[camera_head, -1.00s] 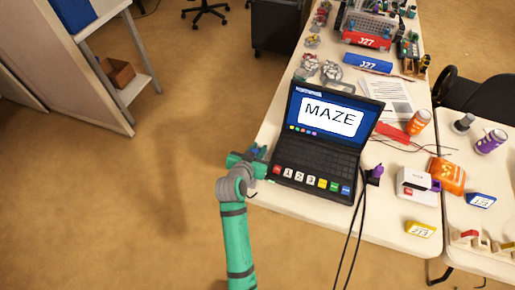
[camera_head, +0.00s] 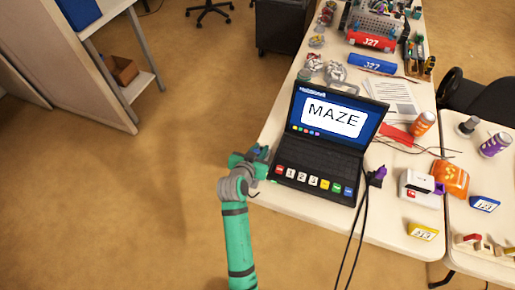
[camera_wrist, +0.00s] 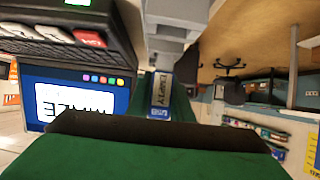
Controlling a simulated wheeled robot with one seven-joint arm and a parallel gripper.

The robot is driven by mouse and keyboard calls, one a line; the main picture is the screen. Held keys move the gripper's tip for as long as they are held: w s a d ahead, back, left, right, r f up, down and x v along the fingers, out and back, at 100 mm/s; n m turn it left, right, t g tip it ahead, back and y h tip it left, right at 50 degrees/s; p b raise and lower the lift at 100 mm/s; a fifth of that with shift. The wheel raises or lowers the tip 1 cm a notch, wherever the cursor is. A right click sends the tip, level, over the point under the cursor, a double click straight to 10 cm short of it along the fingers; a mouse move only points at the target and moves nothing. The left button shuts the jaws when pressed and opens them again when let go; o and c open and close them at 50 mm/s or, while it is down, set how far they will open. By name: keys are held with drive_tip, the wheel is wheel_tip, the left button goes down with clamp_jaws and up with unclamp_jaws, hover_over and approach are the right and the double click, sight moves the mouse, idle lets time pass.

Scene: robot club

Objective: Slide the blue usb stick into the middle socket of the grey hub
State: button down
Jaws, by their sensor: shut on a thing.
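My gripper (camera_head: 252,163), green and grey, is at the left edge of the table, beside the laptop's left side. In the wrist view a small blue stick with a pale label, the blue usb stick (camera_wrist: 159,95), sits between the green jaws, which are shut on it. Its far end points at a light grey stepped block, seemingly the grey hub (camera_wrist: 178,28). Whether the stick touches or enters a socket cannot be told. In the head view the arm hides the hub, and the stick is too small to make out clearly.
The open black laptop (camera_head: 322,155), with MAZE on its screen, stands close to my gripper. Black cables (camera_head: 362,215) hang over the table's front edge. A white box (camera_head: 418,188) and an orange can (camera_head: 422,124) stand to the right. Floor left of the table is clear.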

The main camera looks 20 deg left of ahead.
drive_tip(key=shift+s+d, duration=0.1)
drive_tip(key=shift+d, duration=0.05)
drive_tip(key=shift+f, duration=0.2)
idle(0.4)
drive_tip(key=shift+a+f, duration=0.2)
drive_tip(key=shift+f, duration=0.2)
